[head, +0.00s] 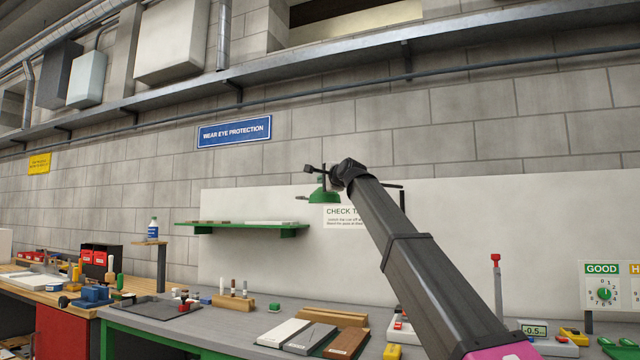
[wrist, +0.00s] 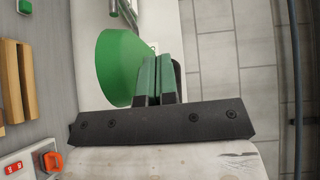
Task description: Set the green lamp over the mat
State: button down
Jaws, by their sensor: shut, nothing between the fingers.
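The green lamp's shade (head: 318,194) hangs in front of the white wall panel, just below and left of my arm's end in the head view. It shows large as a green cone (wrist: 121,68) in the wrist view. My gripper (wrist: 156,58) is shut and empty, its fingers right beside the shade. I cannot tell whether they touch it. My wrist hides part of the lamp's arm. A dark grey flat mat (head: 148,309) lies on the bench to the left, well away from the lamp, with small items at its edge.
A green shelf (head: 255,228) is on the wall left of the lamp. Boards (head: 283,333) and a wooden block with markers (head: 233,302) lie on the bench below. A red-topped post (head: 496,275) stands at the right. The air left of the lamp above the bench is mostly clear.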

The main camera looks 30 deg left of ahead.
jog(key=s+d, duration=0.1)
jog(key=s, duration=0.7)
jog(key=shift+d, duration=0.15)
jog(key=shift+f, duration=0.1)
